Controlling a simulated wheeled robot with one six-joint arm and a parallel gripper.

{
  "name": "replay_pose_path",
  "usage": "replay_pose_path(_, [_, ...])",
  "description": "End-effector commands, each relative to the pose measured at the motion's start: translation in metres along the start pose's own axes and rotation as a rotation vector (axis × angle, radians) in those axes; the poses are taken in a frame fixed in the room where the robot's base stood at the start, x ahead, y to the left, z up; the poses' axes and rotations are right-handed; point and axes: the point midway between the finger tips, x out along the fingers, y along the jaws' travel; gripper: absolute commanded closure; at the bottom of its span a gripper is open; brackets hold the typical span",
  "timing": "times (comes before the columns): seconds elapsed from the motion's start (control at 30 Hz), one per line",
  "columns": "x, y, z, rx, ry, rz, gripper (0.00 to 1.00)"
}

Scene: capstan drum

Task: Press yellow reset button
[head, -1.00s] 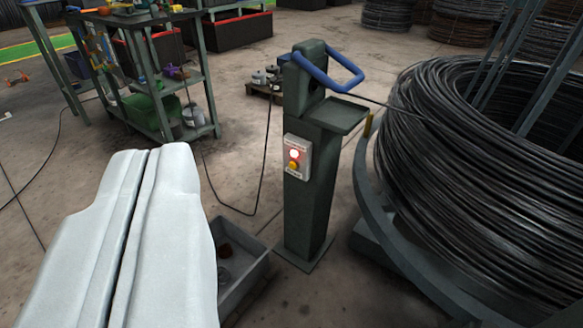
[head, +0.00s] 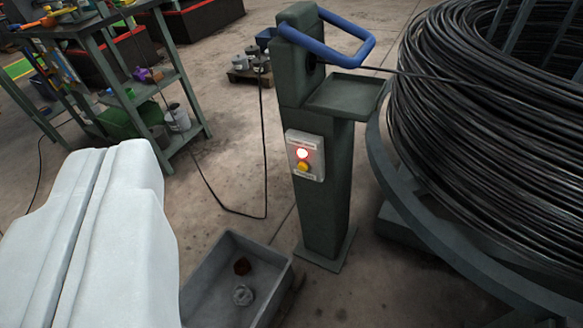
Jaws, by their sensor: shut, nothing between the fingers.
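The box is fixed to the front of a dark green post (head: 327,205). My gripper (head: 112,150) is the pale grey shape at the lower left. Its two halves lie together with only a thin dark seam, and it holds nothing. It is left of the box and apart from it in the picture.
A grey bin (head: 218,292) with a few small parts stands on the floor left of the post's foot. A blue bar handle (head: 345,38) and a tray (head: 346,92) project from the post. A large black wire coil (head: 470,120) fills the right. A green workbench (head: 122,90) stands at the left back.

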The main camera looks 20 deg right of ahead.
Motion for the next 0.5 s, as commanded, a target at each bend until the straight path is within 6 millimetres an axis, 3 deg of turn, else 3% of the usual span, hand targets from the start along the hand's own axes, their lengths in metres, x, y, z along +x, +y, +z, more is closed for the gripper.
replay_pose_path(0.5, [0.108,0.023,0.054,0.103,-0.016,0.025,1.0])
